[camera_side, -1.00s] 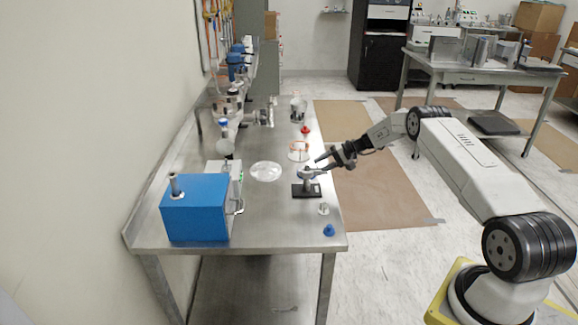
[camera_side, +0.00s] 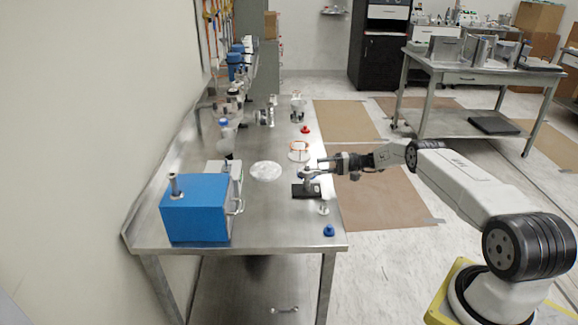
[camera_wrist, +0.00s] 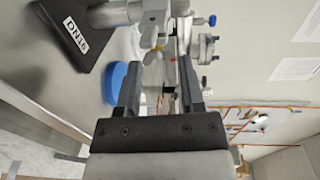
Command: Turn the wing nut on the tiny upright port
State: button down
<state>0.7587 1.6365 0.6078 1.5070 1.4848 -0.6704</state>
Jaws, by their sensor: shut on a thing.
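The tiny upright port (camera_side: 308,180) stands on a black base (camera_side: 301,191) near the right edge of the steel bench. In the wrist view the base (camera_wrist: 72,40) carries a "DN16" label, and a metal clamp (camera_wrist: 155,14) sits around the port's top. My gripper (camera_side: 317,169) reaches in from the right at the height of the clamp. In the wrist view its fingers (camera_wrist: 158,68) are on either side of the small wing nut (camera_wrist: 154,54), shut on it. The nut is small and partly hidden by the fingers.
A blue round thing (camera_wrist: 115,84) lies beyond the fingers. A clear disc (camera_side: 265,171) and a blue box (camera_side: 197,208) are on the left. A white ring-like part (camera_side: 299,152) is behind the port; a small blue cap (camera_side: 329,230) is in front.

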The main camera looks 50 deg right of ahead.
jog(key=shift+c, duration=1)
grip_release()
jog(key=f+v, duration=0.1)
jog(key=v, duration=0.6)
jog(key=shift+s+d+r, duration=0.25)
jog(key=shift+s+r, duration=0.05)
jog(key=shift+r, duration=0.2)
